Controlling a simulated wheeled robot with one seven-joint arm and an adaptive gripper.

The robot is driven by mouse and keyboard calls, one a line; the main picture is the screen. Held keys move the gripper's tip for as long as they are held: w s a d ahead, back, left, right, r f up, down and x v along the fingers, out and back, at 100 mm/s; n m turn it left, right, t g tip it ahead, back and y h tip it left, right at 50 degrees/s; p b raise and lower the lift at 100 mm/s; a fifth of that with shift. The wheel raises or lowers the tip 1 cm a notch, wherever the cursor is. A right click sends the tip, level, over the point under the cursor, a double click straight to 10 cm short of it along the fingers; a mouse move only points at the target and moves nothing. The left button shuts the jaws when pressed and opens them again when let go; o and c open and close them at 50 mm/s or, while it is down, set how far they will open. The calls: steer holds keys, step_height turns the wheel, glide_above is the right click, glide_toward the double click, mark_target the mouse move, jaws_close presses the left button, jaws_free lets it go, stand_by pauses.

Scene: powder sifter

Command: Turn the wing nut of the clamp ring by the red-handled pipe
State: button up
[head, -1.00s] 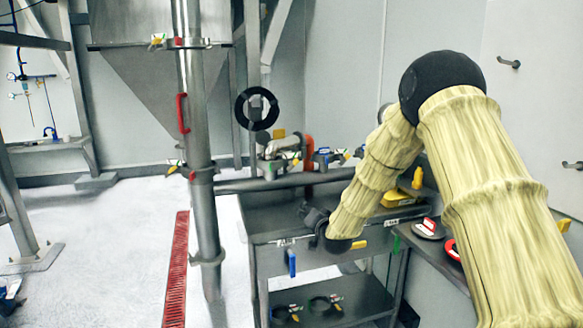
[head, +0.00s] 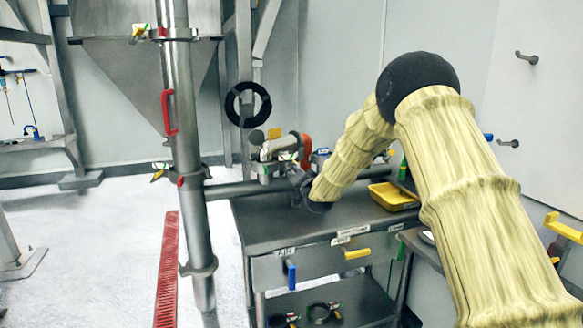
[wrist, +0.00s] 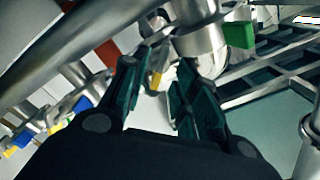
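The upright steel pipe (head: 185,130) at the left of the head view carries a red handle (head: 169,112). One clamp ring (head: 189,176) sits on it below the handle, with a small yellow and green wing nut (head: 158,171) on its left. Another clamp ring (head: 178,38) sits above the handle. My gripper (head: 300,184) is over the steel bench, right of the pipe and apart from it. In the wrist view my gripper (wrist: 161,72) has its two dark fingers spread. A small yellow part shows beyond the gap; I cannot tell which clamp it belongs to.
A horizontal pipe (head: 235,189) runs behind the steel bench (head: 265,232). Valve fittings (head: 280,147) stand near my gripper. A yellow tray (head: 392,197) lies on the bench's right. A green block (wrist: 238,35) shows close in the wrist view.

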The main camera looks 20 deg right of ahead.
steer(key=shift+w+d+r+p, duration=0.15)
steer(key=shift+w+p, duration=0.15)
steer(key=shift+w, duration=1.95)
jaws_close()
steer(key=shift+d, duration=0.1)
